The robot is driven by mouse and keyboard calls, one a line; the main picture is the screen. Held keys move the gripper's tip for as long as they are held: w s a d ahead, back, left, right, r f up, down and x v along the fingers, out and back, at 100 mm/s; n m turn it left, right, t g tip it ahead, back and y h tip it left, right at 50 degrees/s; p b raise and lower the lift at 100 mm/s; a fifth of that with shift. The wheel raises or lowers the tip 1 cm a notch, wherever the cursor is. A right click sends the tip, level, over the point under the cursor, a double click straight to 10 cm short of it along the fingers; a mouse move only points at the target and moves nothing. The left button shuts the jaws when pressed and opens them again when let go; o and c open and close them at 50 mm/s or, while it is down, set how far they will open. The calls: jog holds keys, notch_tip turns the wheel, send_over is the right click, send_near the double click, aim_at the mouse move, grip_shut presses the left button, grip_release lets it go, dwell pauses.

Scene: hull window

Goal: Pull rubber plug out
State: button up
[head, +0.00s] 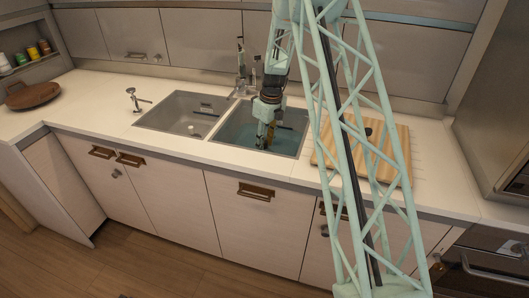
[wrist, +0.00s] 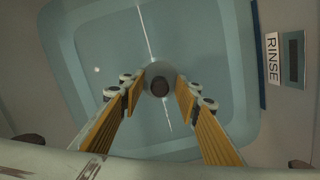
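The rubber plug (wrist: 160,86) shows in the wrist view as a dark round knob on a paler round base, at the middle of the sink floor. My gripper (wrist: 160,92) is open, with one yellow-sided finger on each side of the plug. Gaps show between the fingertips and the knob, and I cannot tell how far the tips are above it. In the head view my gripper (head: 265,140) points down into the right basin (head: 285,142), which looks filled with bluish water. The plug is hidden in the head view.
A sign reading RINSE (wrist: 272,58) is beside the basin. The left basin (head: 165,117) looks empty, with a small pale fitting on its floor. A faucet (head: 241,75) stands behind the basins. A wooden cutting board (head: 393,140) lies to the right on the counter.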

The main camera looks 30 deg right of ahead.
grip_shut()
jog(key=shift+r+p, duration=0.65)
jog(key=shift+r, duration=0.1)
dwell(1.5)
jog(key=shift+r+p, duration=2.45)
jog(key=shift+r, duration=1.65)
